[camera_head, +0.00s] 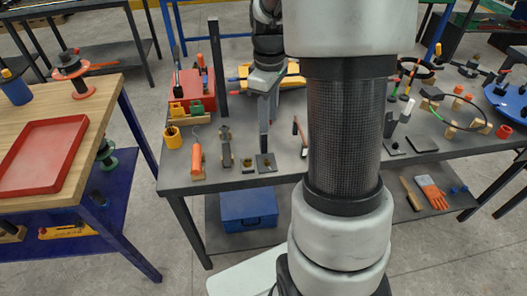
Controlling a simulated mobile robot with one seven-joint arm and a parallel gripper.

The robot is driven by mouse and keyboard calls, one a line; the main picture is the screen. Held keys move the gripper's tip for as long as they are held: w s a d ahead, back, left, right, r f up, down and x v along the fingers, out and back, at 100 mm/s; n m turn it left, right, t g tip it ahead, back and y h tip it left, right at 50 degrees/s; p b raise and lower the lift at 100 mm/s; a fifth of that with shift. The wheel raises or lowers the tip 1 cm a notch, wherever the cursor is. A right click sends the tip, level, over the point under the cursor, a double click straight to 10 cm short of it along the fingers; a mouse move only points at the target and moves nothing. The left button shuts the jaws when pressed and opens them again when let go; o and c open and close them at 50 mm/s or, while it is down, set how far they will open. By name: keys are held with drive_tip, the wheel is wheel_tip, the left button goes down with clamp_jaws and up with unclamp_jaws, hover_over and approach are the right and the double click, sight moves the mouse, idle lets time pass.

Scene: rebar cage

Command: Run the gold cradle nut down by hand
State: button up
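My gripper (264,148) points down over the front left part of the grey workbench (290,172). Its lower end is just above, or at, a small dark square plate (270,166) near the bench's front edge. Only a narrow grey side of the gripper shows, so I cannot tell whether it is open or shut, or whether it holds anything. A second small dark plate with a gold-coloured centre (247,161) lies just left of it. I cannot tell for sure which small part is the gold cradle nut. It may be hidden under my gripper.
An orange-handled tool (197,160), a yellow cup (173,138) and a red box (193,90) stand to the left. A hammer (300,132) lies to the right. My own arm hides the bench's middle. A wooden table with a red tray (43,155) is at far left.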

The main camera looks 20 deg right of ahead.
sight(267, 160)
wheel_tip(267, 160, down, 16)
drive_tip(key=shift+r+b, duration=0.15)
drive_tip(key=shift+b, duration=1)
clamp_jaws()
